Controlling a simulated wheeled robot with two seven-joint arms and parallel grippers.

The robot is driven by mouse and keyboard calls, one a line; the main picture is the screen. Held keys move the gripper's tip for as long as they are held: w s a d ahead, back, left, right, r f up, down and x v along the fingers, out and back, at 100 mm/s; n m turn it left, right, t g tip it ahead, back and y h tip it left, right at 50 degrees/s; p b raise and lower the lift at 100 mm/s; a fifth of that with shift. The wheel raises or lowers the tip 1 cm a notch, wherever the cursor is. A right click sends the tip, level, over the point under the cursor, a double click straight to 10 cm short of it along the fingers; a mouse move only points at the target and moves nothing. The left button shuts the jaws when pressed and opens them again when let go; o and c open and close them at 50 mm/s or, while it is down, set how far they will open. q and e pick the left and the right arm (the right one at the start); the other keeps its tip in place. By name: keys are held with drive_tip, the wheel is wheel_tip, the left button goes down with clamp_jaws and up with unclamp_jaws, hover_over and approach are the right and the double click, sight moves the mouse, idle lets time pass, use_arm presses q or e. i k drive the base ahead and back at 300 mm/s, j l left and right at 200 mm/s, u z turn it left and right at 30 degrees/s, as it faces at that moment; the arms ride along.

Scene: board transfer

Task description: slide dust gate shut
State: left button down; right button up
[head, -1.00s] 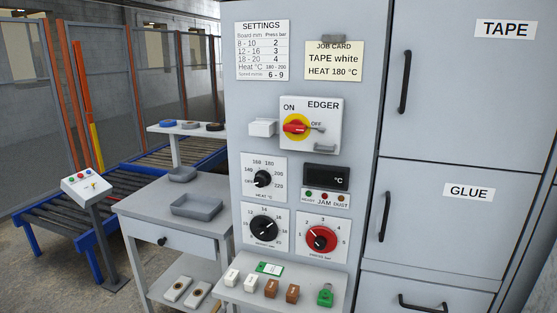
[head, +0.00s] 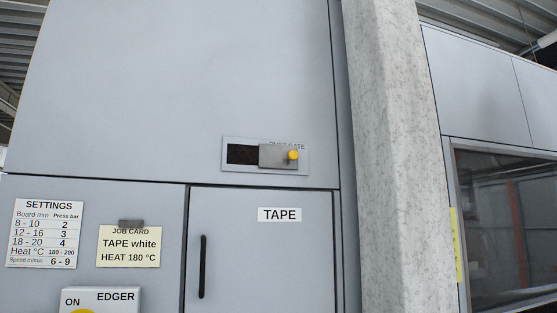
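The dust gate (head: 278,156) is a grey sliding plate with a yellow knob (head: 293,155), set in a light frame on the upper grey cabinet panel. The plate sits toward the right of the frame and partly covers its printed label. A dark opening (head: 242,154) shows uncovered to the left of the plate. Neither of my grippers shows in the head view.
Below the gate is the TAPE door (head: 262,260) with a black vertical handle (head: 202,267). A settings sheet (head: 45,233) and a job card (head: 129,245) hang at left. A pale column (head: 396,160) stands right of the cabinet.

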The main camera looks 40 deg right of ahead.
sight(270, 155)
drive_tip(key=i+j+z, duration=0.15)
drive_tip(key=z, duration=1.1)
